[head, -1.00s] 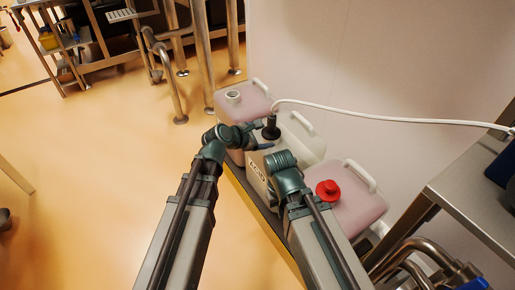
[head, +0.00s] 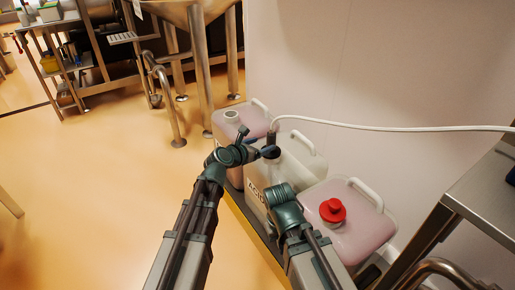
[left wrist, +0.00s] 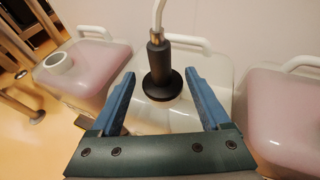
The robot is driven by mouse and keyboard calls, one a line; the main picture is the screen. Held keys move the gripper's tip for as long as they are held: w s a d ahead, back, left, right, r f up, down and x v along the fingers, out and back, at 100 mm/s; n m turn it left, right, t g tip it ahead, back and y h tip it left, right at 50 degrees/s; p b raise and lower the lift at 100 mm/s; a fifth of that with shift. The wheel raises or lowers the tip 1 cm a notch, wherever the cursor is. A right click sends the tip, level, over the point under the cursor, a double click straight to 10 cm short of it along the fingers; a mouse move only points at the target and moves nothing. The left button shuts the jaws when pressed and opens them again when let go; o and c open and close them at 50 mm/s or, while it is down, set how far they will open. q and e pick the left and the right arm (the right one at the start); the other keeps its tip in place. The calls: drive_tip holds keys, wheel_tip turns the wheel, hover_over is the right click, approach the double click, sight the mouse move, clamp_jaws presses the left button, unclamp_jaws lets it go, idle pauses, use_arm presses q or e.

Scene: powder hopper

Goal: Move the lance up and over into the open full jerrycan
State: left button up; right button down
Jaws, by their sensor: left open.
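The lance (head: 272,138) is a black handle with a wide black collar and a white hose from its top. It stands upright on the middle, whitish jerrycan (head: 303,160). The lance also shows in the left wrist view (left wrist: 158,62). The full jerrycan with pink contents and an open neck (head: 229,124) stands to the left; its white open mouth shows in the left wrist view (left wrist: 59,63). My left gripper (left wrist: 160,77) is open, with one blue finger on each side of the lance and visible gaps. My right gripper's fingers are hidden; only my right arm shows.
A pink jerrycan with a red cap (head: 332,211) stands at the right of the row. The white hose (head: 400,128) runs right along the wall. A steel table (head: 482,205) is at the right, and steel legs (head: 203,75) stand behind.

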sight(269, 141)
use_arm(q)
drive_tip(key=b+x, duration=0.2)
drive_tip(key=x, duration=0.5)
drive_tip(key=shift+w+d+f, duration=0.1)
drive_tip(key=shift+w, duration=0.1)
clamp_jaws()
idle(1.4)
